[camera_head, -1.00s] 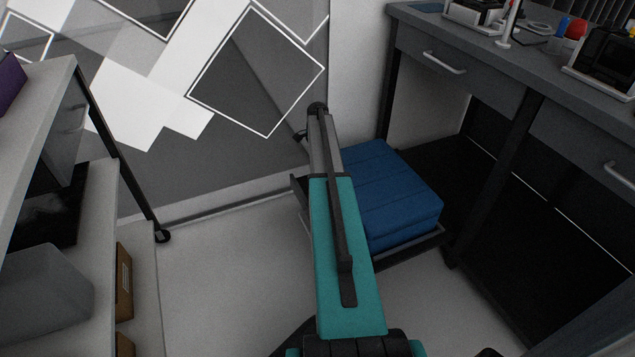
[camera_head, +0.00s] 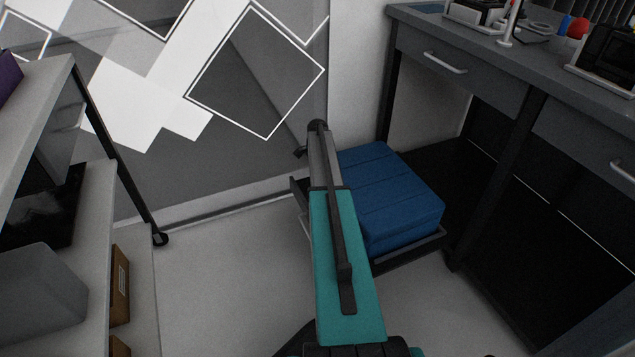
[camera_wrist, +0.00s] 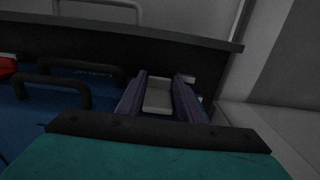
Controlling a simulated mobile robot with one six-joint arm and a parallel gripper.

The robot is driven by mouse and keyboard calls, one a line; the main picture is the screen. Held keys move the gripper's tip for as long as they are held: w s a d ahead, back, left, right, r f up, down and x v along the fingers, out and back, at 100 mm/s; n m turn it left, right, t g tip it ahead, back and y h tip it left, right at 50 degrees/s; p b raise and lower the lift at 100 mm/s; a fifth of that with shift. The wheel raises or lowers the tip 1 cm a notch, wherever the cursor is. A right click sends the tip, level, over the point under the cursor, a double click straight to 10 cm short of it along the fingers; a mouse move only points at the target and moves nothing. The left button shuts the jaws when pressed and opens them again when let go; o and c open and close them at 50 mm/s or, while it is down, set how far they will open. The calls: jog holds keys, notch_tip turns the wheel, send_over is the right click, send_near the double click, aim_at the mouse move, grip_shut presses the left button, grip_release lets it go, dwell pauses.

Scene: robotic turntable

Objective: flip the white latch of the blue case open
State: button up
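The blue case (camera_head: 393,190) rests on a low dark tray beneath the workbench, right of my arm in the head view. Its blue surface also shows at the left of the wrist view (camera_wrist: 25,120), with a dark handle (camera_wrist: 58,84). A white latch (camera_wrist: 157,98) shows between my gripper's two fingers in the wrist view. My gripper (camera_wrist: 160,77) has its fingers apart, one on each side of the latch; whether they touch it cannot be told. Small pale parts show just right of the right finger. My arm hides the gripper and latch in the head view.
The dark tray (camera_head: 412,246) has a raised rim, which crosses the top of the wrist view (camera_wrist: 120,38). The grey workbench (camera_head: 480,62) stands right and above. A shelf unit (camera_head: 40,92) stands left. Clear floor (camera_head: 220,270) lies between shelf and tray.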

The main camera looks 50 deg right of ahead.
jog(key=c, duration=0.5)
jog(key=shift+r, duration=0.1)
jog(key=shift+r+y+p, duration=0.15)
jog(key=shift+y+p, duration=0.25)
jog(key=shift+p, duration=0.65)
jog(key=y+p, duration=0.1)
jog(key=p, duration=0.1)
jog(key=t+y+p, duration=0.1)
jog(key=p, duration=0.1)
jog(key=shift+w+a+r, duration=0.1)
jog(key=shift+a+r, duration=0.1)
jog(key=shift+r+y+p, duration=0.1)
jog(key=shift+y+p, duration=0.4)
jog(key=shift+p, duration=0.55)
jog(key=shift+a+t, duration=0.15)
jog(key=shift+t, duration=0.25)
jog(key=o, duration=1)
